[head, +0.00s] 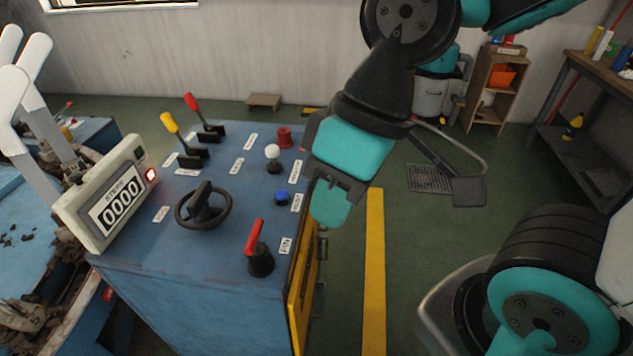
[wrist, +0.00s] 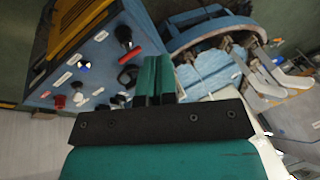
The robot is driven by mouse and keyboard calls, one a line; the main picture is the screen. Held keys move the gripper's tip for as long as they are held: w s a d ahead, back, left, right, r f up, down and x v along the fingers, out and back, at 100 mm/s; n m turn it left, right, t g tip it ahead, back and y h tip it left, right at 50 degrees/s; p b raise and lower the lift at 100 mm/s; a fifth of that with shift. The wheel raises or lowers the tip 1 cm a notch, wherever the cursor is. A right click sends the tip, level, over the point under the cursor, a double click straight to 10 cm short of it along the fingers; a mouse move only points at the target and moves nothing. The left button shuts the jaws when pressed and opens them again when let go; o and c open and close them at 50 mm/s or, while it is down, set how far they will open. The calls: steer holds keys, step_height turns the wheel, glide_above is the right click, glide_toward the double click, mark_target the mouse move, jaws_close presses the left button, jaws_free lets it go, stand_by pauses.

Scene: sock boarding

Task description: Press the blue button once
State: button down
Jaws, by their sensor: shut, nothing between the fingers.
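The blue button (head: 281,198) is a small domed knob on the right side of the blue control panel's top (head: 160,235). In the wrist view a small blue round thing, likely the same button (wrist: 84,66), shows on the panel at the left. My gripper (head: 328,215) is shut and empty, with teal fingers pointing down. In the head view it appears just right of the blue button, near the panel's right edge, apart from the button. In the wrist view my closed fingers (wrist: 154,80) point up the picture. Their height above the panel is hard to tell.
Near the button are a white ball-topped knob (head: 272,153), a red knob (head: 285,137), a red-handled lever (head: 258,248) and a black handwheel (head: 203,206). A counter box (head: 105,197) reading 0000 stands at the left. Open floor lies right of the panel.

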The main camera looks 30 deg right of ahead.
steer(key=shift+d, duration=0.1)
steer(key=w+f+n+t+y+p, duration=0.1)
steer(key=w+f+n+t+p, duration=0.15)
steer(key=w, duration=0.75)
steer(key=w+f+n+t+y+p, duration=0.1)
steer(key=w+f+n+p, duration=0.15)
steer(key=w, duration=0.75)
steer(key=w+d+f+n+t+h+p, duration=0.1)
steer(key=w+d+f+n+t, duration=0.3)
steer(key=w+f, duration=0.5)
steer(key=shift+w+d+p, duration=0.3)
steer(key=shift+w+p, duration=0.15)
steer(key=shift+w, duration=0.25)
steer(key=shift+f, duration=0.15)
